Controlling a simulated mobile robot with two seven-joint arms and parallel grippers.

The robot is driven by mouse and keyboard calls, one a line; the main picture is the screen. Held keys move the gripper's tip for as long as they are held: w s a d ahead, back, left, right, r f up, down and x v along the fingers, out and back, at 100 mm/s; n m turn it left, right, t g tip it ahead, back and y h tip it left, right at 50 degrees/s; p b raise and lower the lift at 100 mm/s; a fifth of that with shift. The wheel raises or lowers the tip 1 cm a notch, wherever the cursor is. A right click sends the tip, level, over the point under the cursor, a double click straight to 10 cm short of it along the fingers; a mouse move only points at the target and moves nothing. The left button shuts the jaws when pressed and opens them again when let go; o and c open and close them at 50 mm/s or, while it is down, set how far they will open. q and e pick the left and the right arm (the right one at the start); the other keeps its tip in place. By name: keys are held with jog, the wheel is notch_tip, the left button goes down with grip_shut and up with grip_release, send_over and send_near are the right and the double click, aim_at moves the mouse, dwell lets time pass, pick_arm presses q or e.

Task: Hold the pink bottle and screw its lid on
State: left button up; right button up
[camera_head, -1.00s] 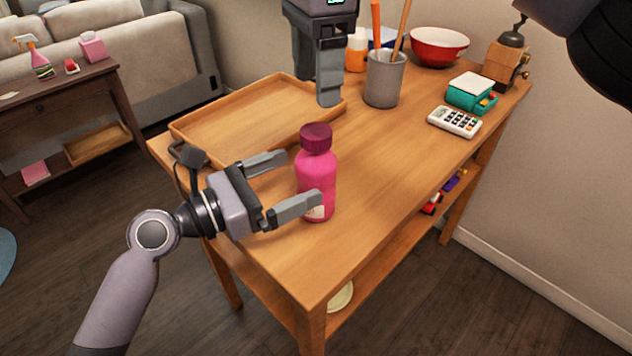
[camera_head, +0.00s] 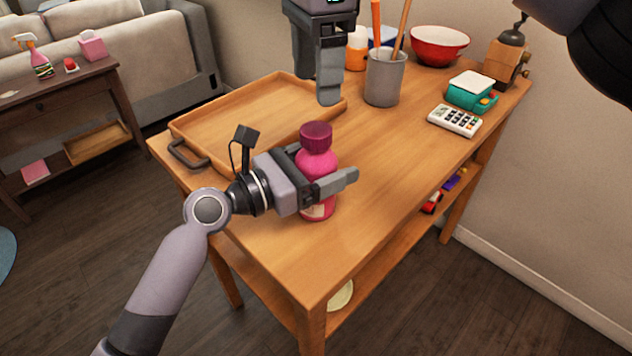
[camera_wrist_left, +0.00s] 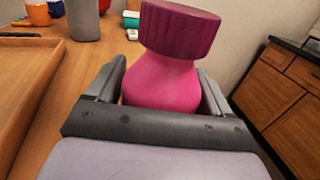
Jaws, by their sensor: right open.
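The pink bottle (camera_head: 317,163) stands upright near the front edge of the wooden table. Its dark magenta lid (camera_head: 316,137) sits on top; how tightly it is on cannot be seen. My left gripper (camera_head: 335,168) is around the bottle's body below the lid, one finger in front and the other largely hidden behind it. In the left wrist view the bottle (camera_wrist_left: 160,83) and lid (camera_wrist_left: 180,30) rise between the two fingers, with little room at the sides; firm contact is not clear. My right gripper (camera_head: 328,98) is open and empty, pointing down behind the bottle, above the table.
A wooden tray (camera_head: 185,127) lies behind and left of the bottle. A grey utensil cup (camera_head: 385,80), a calculator (camera_head: 455,121), a teal scale (camera_head: 470,92), a red bowl (camera_head: 440,47) and a grinder (camera_head: 505,62) stand farther back. The table right of the bottle is clear.

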aim_at(316, 129)
pick_arm(q)
grip_shut()
pick_arm(e)
jog(key=n, duration=0.9)
notch_tip(316, 129, down, 8)
jog(key=shift+f, duration=0.1)
dwell(0.6)
